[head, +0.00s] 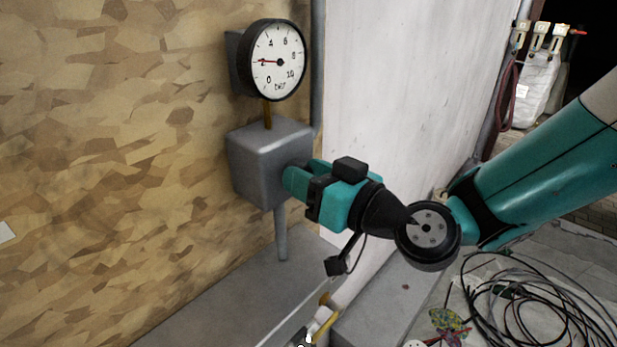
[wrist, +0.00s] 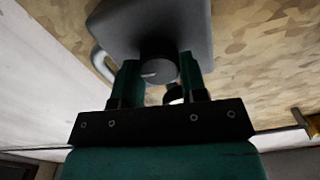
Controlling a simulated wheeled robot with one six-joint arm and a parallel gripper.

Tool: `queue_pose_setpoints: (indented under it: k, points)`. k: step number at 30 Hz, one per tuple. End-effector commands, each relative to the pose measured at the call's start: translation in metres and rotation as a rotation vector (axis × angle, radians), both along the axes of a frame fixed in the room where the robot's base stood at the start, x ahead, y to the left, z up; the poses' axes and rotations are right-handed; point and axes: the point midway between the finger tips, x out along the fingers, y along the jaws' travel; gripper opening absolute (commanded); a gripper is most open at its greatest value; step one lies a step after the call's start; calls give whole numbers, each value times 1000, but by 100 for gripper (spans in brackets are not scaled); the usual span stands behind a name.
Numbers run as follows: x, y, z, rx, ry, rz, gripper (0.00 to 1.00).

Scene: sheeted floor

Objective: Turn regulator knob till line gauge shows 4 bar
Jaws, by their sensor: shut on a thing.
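The line gauge (head: 285,76) is a round white dial with a black rim, on the wall above a grey regulator box (head: 262,155). Its red needle points left, at about the 2 mark. The dark regulator knob (wrist: 158,66) has a pale mark and sits on the box face in the wrist view, between my two green fingers. My gripper (head: 290,180) is shut on the knob, level with the box. In the head view the fingers hide the knob. The gripper also shows in the wrist view (wrist: 160,76).
A grey pipe (head: 281,235) runs down from the box to a grey ledge (head: 225,310). A white wall panel (head: 400,80) stands to the right. Coiled black cables (head: 520,300) lie on the floor at lower right. A white sack (head: 537,90) stands at the back right.

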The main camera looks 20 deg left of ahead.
Motion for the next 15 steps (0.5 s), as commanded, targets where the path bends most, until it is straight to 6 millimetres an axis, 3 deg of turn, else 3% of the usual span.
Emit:
queue_pose_setpoints:
  k: [15]
  points:
    - [2, -1, -1, 177, 422, -1, 16]
